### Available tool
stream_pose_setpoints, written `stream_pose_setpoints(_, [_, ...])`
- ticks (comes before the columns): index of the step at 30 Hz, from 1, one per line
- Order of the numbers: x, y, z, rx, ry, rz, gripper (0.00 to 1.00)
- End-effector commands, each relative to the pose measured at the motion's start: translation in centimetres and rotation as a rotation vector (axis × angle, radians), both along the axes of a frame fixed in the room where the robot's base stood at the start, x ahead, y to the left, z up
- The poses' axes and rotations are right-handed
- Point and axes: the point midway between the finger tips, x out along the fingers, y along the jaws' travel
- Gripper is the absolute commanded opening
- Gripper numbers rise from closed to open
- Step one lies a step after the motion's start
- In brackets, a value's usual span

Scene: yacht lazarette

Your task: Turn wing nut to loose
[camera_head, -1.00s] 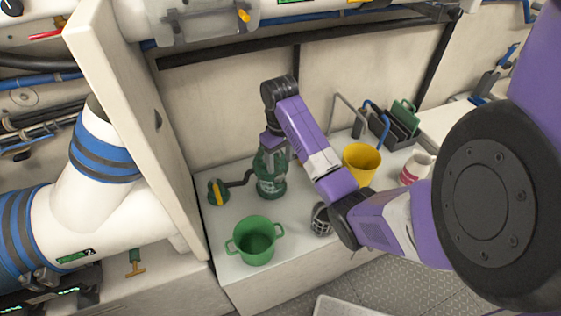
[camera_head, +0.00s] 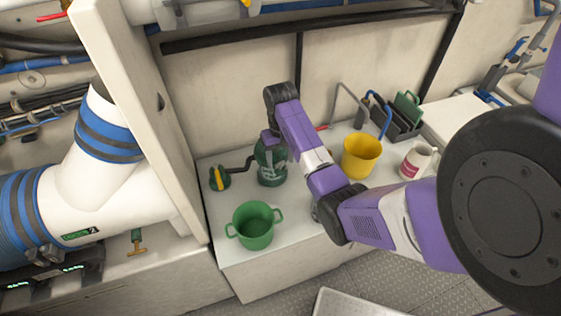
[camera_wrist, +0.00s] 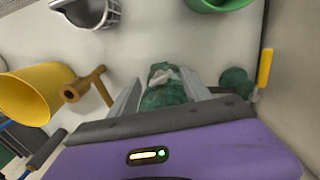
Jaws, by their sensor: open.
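A dark green rounded body (camera_head: 271,165) stands on the white bench near the back wall. A dark crank-shaped rod links it to a green and yellow piece (camera_head: 219,178) on its left. My gripper (camera_head: 270,140) points down at the top of the green body. In the wrist view my gripper (camera_wrist: 162,88) is open, with a finger on each side of the green body (camera_wrist: 160,97). A pale piece (camera_wrist: 163,74) shows on the green body between the fingers. I cannot tell whether it is the wing nut, or whether the fingers touch anything.
A green two-handled pot (camera_head: 254,228) stands in front. A yellow cup (camera_head: 361,156) and a white and pink mug (camera_head: 416,161) stand right, near a dark caddy (camera_head: 392,117). A brown T-handle (camera_wrist: 88,85) lies beside the gripper in the wrist view. A white panel (camera_head: 140,110) edges the left.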

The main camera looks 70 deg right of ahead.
Motion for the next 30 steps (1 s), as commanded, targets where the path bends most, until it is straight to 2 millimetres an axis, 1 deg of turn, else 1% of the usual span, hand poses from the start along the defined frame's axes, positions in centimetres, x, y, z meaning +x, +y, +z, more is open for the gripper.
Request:
stream_pose_setpoints(3, [0.0,0.0,-1.2,0.001,0.001,0.0,0.56])
stream_pose_setpoints(6, [0.0,0.0,-1.8,0.0,0.0,0.0,0.56])
stream_pose_setpoints(14, [0.0,0.0,-2.0,-0.001,-0.001,0.001,0.56])
stream_pose_setpoints(15, [0.0,0.0,-2.0,-0.001,-0.001,0.001,0.54])
stream_pose_setpoints(17, [0.0,0.0,-2.0,-0.001,-0.001,0.001,0.42])
stream_pose_setpoints(21, [0.0,0.0,-2.0,-0.001,-0.001,0.001,0.15])
stream_pose_setpoints(23, [0.0,0.0,-2.0,-0.001,-0.001,0.001,0.03])
stream_pose_setpoints(24, [0.0,0.0,-2.0,-0.001,-0.001,0.001,0.0])
stream_pose_setpoints(30, [0.0,0.0,-2.0,-0.001,-0.001,0.021,0.0])
